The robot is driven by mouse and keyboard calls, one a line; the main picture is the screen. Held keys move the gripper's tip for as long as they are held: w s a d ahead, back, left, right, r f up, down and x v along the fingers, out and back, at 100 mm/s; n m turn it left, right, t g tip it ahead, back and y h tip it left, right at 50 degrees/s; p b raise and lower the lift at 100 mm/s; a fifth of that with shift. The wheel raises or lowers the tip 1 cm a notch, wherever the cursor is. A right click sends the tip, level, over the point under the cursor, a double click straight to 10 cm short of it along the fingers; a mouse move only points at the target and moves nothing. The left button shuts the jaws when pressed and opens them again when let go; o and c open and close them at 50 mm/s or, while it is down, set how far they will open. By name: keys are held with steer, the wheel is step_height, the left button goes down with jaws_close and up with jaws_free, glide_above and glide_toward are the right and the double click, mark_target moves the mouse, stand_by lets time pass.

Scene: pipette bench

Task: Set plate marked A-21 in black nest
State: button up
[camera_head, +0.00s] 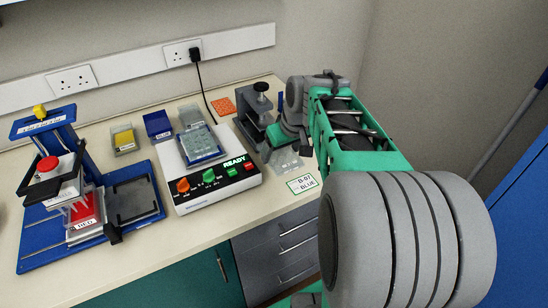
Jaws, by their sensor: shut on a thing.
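The black nest (132,197) is a dark square frame on the blue base of the pipetting stand at the left, and it looks empty. My gripper (279,152) is at the far right of the bench, pointing down and partly hidden by my own arm. It is shut on a clear plate (287,161), low over or on the bench; I cannot tell which. I cannot read A-21 on any plate. Another clear plate (200,145) sits on the white device, and a plate with a red label (85,212) sits under the pipette head.
A white device marked READY (215,183) stands mid-bench, between my gripper and the nest. Behind it are a blue box (158,125), a yellow-topped box (124,139) and an orange mat (223,106).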

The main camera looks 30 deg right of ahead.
mark_target(279, 154)
steer(key=w+f, duration=0.2)
steer(key=f, duration=0.1)
steer(key=w+d+f, duration=0.1)
steer(key=shift+w+f+p, duration=0.25)
steer(key=shift+f+p, duration=0.05)
steer(key=shift+f, duration=0.1)
steer(key=shift+w+d+f, duration=0.1)
steer(key=shift+w+f, duration=0.1)
steer(key=shift+f, duration=1.55)
steer(key=shift+f, duration=0.1)
steer(key=shift+f, duration=0.15)
steer(key=o, duration=1.1)
